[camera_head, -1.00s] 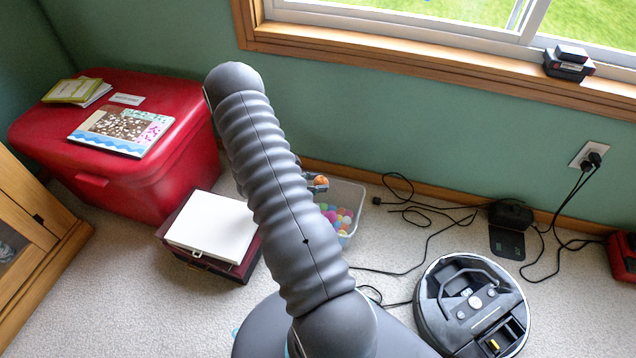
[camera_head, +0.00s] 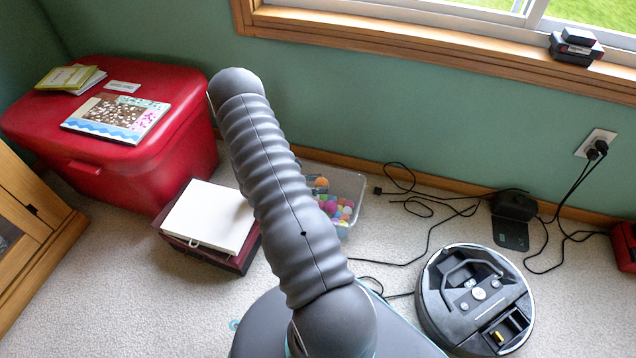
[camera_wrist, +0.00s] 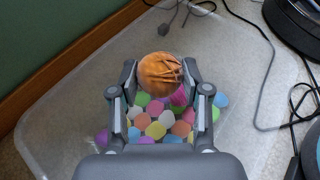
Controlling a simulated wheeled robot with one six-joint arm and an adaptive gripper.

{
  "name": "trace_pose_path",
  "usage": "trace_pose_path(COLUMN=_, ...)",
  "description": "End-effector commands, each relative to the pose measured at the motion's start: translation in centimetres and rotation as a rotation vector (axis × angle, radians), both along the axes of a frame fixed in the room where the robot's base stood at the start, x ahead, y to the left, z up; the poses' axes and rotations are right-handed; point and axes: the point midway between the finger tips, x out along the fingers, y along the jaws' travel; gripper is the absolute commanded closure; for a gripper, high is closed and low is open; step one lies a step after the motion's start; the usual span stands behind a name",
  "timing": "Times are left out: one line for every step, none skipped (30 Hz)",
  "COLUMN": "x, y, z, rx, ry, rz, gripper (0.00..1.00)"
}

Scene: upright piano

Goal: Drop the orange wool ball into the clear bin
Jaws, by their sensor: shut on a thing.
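The orange wool ball (camera_wrist: 160,73) is between the fingers of my gripper (camera_wrist: 160,78) in the wrist view. My gripper is shut on it and holds it over the clear bin (camera_wrist: 62,112). Several small coloured pieces lie in the bin below the ball. In the head view the clear bin (camera_head: 352,184) stands on the carpet near the wall, partly hidden behind my arm. A bit of the orange ball (camera_head: 321,183) shows beside my arm there. Most of my gripper is hidden in that view.
A red chest (camera_head: 110,150) with books stands at the left. A dark box with a white top (camera_head: 208,217) is left of my arm. A robot vacuum (camera_head: 476,298) and black cables (camera_head: 425,235) lie on the carpet to the right. The wall is close behind the bin.

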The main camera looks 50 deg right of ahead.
Motion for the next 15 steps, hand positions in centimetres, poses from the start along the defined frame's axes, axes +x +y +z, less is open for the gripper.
trace_pose_path(x=0.00, y=0.00, z=0.04, rx=0.000, ry=0.000, rz=0.000, gripper=0.72)
trace_pose_path(x=0.00, y=0.00, z=0.03, rx=0.000, ry=0.000, rz=0.000, gripper=0.72)
trace_pose_path(x=0.00, y=0.00, z=0.04, rx=0.000, ry=0.000, rz=0.000, gripper=0.46)
trace_pose_path(x=0.00, y=0.00, z=0.04, rx=0.000, ry=0.000, rz=0.000, gripper=0.38)
trace_pose_path(x=0.00, y=0.00, z=0.04, rx=0.000, ry=0.000, rz=0.000, gripper=0.31)
trace_pose_path(x=0.00, y=0.00, z=0.04, rx=0.000, ry=0.000, rz=0.000, gripper=0.24)
trace_pose_path(x=-0.01, y=0.01, z=0.04, rx=0.000, ry=0.000, rz=0.000, gripper=0.24)
trace_pose_path(x=-0.01, y=0.01, z=0.04, rx=0.000, ry=0.000, rz=0.000, gripper=0.24)
trace_pose_path(x=-0.01, y=0.01, z=0.04, rx=0.000, ry=0.000, rz=0.000, gripper=0.24)
trace_pose_path(x=-0.01, y=0.00, z=0.05, rx=0.000, ry=0.000, rz=0.000, gripper=0.24)
trace_pose_path(x=-0.01, y=0.00, z=0.05, rx=0.000, ry=0.000, rz=0.000, gripper=0.24)
trace_pose_path(x=-0.01, y=0.01, z=0.04, rx=0.000, ry=0.000, rz=0.000, gripper=0.24)
trace_pose_path(x=-0.01, y=0.00, z=0.04, rx=0.000, ry=0.000, rz=0.000, gripper=0.24)
trace_pose_path(x=0.00, y=0.01, z=0.05, rx=0.000, ry=0.000, rz=0.000, gripper=0.24)
trace_pose_path(x=0.03, y=0.05, z=0.07, rx=0.000, ry=0.000, rz=0.000, gripper=0.24)
